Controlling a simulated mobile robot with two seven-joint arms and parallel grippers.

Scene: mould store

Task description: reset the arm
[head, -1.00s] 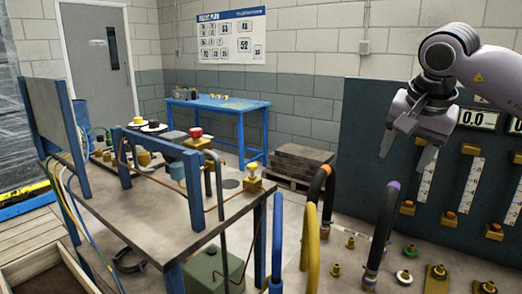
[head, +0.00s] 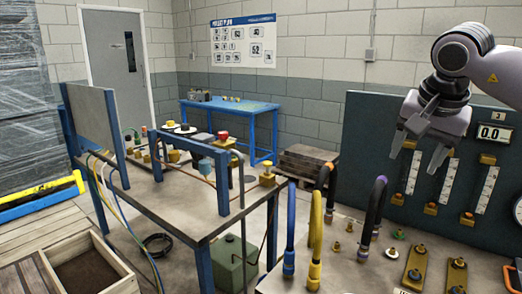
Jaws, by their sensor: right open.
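My right gripper (head: 420,160) hangs at the upper right of the head view, fingers pointing down and a little left. Its two fingers are apart with nothing between them. It is in front of a dark panel (head: 365,130) with gauges and above a bench (head: 345,272) with hoses, touching neither as far as I can see. The wrist and forearm, pale grey, come in from the right edge. My left gripper is not in view.
Blue, yellow and purple-ended hoses (head: 375,215) rise from the bench below the gripper. A blue-framed work table (head: 190,215) with valves stands at left centre. A wooden crate (head: 105,245) is at lower left. A blue table (head: 262,130) and stacked slabs (head: 305,160) stand behind.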

